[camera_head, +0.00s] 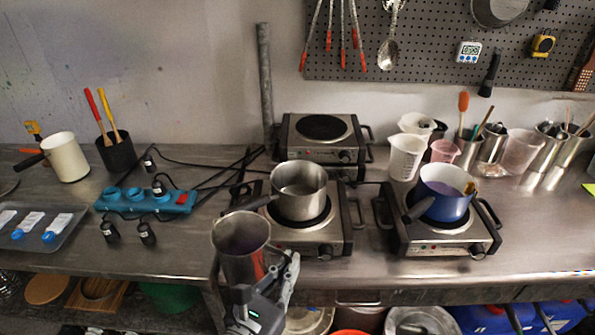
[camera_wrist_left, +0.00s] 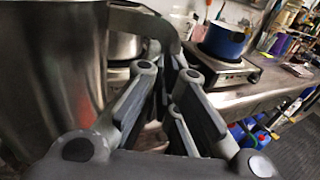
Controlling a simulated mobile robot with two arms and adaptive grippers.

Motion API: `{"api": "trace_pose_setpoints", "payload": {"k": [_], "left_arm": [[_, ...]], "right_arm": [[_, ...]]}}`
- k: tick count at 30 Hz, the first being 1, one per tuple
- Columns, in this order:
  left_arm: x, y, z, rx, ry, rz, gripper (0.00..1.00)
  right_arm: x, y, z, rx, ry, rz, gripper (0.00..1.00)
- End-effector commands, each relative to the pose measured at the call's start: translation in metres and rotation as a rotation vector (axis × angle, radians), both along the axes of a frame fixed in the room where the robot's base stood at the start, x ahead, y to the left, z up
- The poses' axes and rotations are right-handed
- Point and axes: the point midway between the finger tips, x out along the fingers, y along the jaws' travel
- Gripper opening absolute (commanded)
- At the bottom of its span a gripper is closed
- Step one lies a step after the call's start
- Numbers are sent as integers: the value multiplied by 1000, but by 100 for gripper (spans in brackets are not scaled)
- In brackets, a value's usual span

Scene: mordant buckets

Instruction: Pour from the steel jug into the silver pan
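The steel jug (camera_head: 240,262) is in front of the counter edge, roughly upright, with its open top showing. It also fills the left side of the left wrist view (camera_wrist_left: 48,75). My left gripper (camera_head: 275,275) is shut on the jug's handle, which runs down between the fingers (camera_wrist_left: 165,95) in the wrist view. The silver pan (camera_head: 300,203) sits on the middle front hot plate, behind and right of the jug, its dark handle pointing left toward the jug. My right gripper is not in view.
A blue pot (camera_head: 446,207) stands on the right hot plate (camera_head: 455,240). An empty hot plate (camera_head: 322,128) is behind the pan. A blue power strip (camera_head: 146,201) with cables lies to the left. White measuring jugs (camera_head: 404,160) stand at the back right.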

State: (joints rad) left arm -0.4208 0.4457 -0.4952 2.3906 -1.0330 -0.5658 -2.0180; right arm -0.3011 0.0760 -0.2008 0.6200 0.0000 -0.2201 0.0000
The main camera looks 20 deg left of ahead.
Motion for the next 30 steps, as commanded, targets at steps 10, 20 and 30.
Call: {"api": "trace_pose_setpoints", "payload": {"k": [10, 20, 30], "left_arm": [[28, -41, 8, 6, -13, -131, 0], [51, -79, 12, 4, -12, -261, 0], [76, -118, 11, 5, -11, -406, 0]], "right_arm": [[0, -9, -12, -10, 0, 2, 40], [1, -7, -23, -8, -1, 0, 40], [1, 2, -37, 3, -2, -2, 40]]}}
